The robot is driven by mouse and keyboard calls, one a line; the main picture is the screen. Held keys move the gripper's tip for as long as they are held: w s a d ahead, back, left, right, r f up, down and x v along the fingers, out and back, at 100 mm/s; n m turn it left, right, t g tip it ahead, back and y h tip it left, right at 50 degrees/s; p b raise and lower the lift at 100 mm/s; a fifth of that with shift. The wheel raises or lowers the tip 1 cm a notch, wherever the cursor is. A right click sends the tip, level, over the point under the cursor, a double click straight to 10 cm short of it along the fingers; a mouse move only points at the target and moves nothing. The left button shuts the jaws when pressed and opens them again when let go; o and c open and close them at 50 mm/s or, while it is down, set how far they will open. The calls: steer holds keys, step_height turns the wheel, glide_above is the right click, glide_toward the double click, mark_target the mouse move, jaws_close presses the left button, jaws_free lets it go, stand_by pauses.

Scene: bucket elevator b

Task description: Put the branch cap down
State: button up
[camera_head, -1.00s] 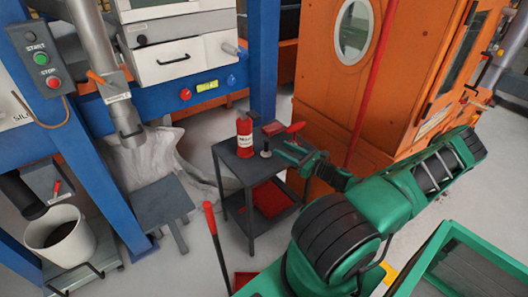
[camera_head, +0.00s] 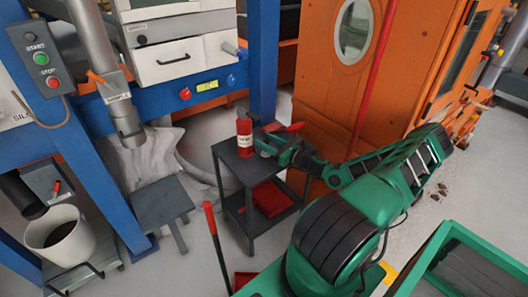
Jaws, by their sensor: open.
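My gripper (camera_head: 268,145) is open, low over the top of the small dark grey side table (camera_head: 235,172), at its right rear part. A small grey piece (camera_head: 263,151) shows at the fingertips; it may be the branch cap, but it is mostly hidden by my gripper. I cannot tell whether the fingers touch it. A red bottle (camera_head: 244,137) with a white label stands upright on the table just left of my gripper. A red-handled tool (camera_head: 290,127) shows behind my gripper, partly hidden.
A red tray (camera_head: 270,198) is on the table's lower shelf. A red-tipped lever (camera_head: 210,215) stands in front. A blue frame post (camera_head: 264,60) and an orange cabinet (camera_head: 320,110) stand close behind. A white bucket (camera_head: 60,238) is at the far left.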

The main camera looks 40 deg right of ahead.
jaws_close()
steer(key=shift+r, duration=0.15)
